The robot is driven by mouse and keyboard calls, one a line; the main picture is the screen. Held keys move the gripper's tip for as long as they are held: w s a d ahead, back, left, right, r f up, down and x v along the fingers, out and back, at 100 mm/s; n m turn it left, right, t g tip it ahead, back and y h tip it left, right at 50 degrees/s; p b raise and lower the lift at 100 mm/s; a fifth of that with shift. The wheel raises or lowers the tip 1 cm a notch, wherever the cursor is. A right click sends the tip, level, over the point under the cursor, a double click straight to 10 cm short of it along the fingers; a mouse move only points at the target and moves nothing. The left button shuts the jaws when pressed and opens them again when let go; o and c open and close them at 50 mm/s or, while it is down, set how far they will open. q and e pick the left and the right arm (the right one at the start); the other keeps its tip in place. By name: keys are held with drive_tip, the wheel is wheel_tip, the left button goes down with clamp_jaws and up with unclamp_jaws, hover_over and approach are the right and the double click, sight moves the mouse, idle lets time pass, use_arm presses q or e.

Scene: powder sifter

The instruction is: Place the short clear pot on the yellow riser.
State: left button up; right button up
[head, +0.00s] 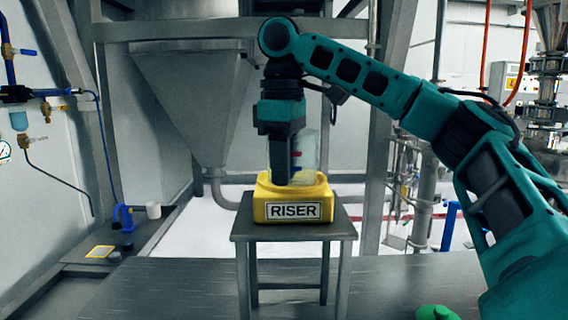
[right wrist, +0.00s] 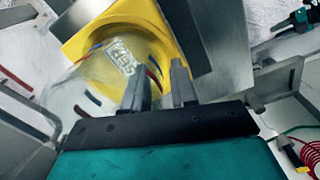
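The short clear pot (head: 309,150) stands upright in the head view, its lower end at the top of the yellow riser (head: 262,207). In the right wrist view the pot (right wrist: 105,70) shows as a see-through cylinder with red and blue marks and pale print, with the yellow riser (right wrist: 150,14) behind it. My right gripper (right wrist: 162,75) has its two fingers a little apart. The left finger overlaps the pot's side; whether the pot's wall lies between the fingers is unclear. In the head view the gripper (head: 283,180) points down at the pot's left side.
The riser sits on a small grey stand (head: 293,231) above a dark table (head: 190,285). A metal hopper (head: 190,90) stands behind. A white cup (head: 153,210) and a blue clamp-like item (head: 122,217) are at the left. The table's left front is clear.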

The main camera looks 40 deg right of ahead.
drive_tip(key=shift+o, duration=0.4)
drive_tip(key=shift+a+r, duration=0.1)
drive_tip(key=shift+r, duration=3.85)
